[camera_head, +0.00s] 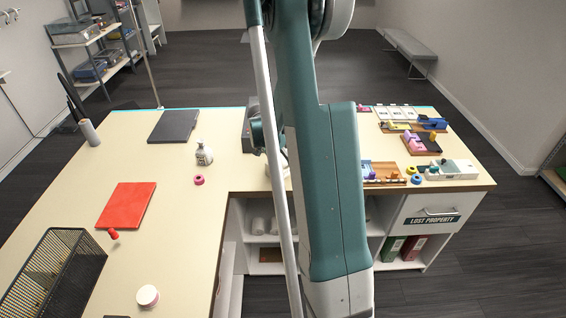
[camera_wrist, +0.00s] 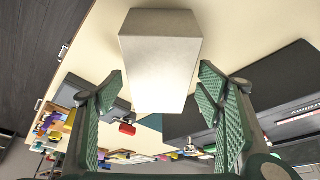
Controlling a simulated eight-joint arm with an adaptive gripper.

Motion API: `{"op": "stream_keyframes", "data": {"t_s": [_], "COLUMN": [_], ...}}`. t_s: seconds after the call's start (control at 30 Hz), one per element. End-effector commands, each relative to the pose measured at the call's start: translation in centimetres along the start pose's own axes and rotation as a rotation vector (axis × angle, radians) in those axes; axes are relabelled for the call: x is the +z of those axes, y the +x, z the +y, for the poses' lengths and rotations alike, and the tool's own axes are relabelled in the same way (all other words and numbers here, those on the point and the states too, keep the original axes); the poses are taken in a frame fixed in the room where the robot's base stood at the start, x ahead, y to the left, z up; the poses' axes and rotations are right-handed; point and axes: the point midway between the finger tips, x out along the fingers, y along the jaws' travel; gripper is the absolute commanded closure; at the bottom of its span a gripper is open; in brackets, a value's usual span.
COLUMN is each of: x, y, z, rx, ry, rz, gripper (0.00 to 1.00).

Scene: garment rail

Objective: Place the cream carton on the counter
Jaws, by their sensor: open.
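The cream carton (camera_wrist: 160,50) is a pale, plain box in the upper middle of the wrist view. It seems to stand on the cream-coloured counter (camera_wrist: 240,28), though its base contact is not clear. My gripper (camera_wrist: 160,76) is open, with one green ribbed finger on each side of the carton's near end. Gaps show between the fingers and the carton. In the head view my arm hides most of the area around the gripper. The counter also shows in the head view (camera_head: 170,220).
On the counter are a red folder (camera_head: 127,205), a black wire basket (camera_head: 55,275), a dark flat folder (camera_head: 174,126), a small bottle (camera_head: 204,153) and a tape roll (camera_head: 148,296). Several small coloured items and trays crowd the right arm.

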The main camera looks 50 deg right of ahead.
Motion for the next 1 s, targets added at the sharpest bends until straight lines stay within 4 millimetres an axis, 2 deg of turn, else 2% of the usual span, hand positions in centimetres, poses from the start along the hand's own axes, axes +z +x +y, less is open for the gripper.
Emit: {"op": "stream_keyframes", "data": {"t_s": [0.6, 0.8, 1.0], "x": [0.1, 0.0, 0.1], "y": [-7.3, -8.9, -9.5], "z": [0.0, 0.0, 0.0], "rx": [0.000, 0.000, 0.000], "ry": [-0.001, 0.000, 0.000], "rz": [0.000, 0.000, 0.000], "gripper": [0.34, 0.34, 0.34]}}
